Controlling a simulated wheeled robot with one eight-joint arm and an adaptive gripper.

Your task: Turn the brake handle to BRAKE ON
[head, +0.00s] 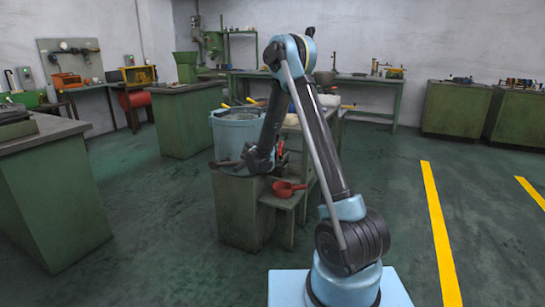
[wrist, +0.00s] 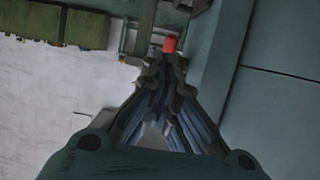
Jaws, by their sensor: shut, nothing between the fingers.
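In the wrist view my gripper (wrist: 165,62) is shut and empty, its fingertips close together. A red knob or grip (wrist: 171,44) shows just beyond the fingertips, beside a grey metal bar or frame. It may be the end of the brake handle, but I cannot tell. I also cannot tell whether the fingertips touch it. In the head view my gripper (head: 258,160) is low in front of the blue-grey tub and the green bench, partly hidden by my arm. No BRAKE ON label can be read.
A blue-grey tub (head: 235,131) stands on a green cabinet (head: 240,215). A red scoop (head: 287,188) lies on a low step beside it. Green benches (head: 55,195) stand at the left and along the back wall. The floor right of my arm is clear, with yellow lines (head: 438,230).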

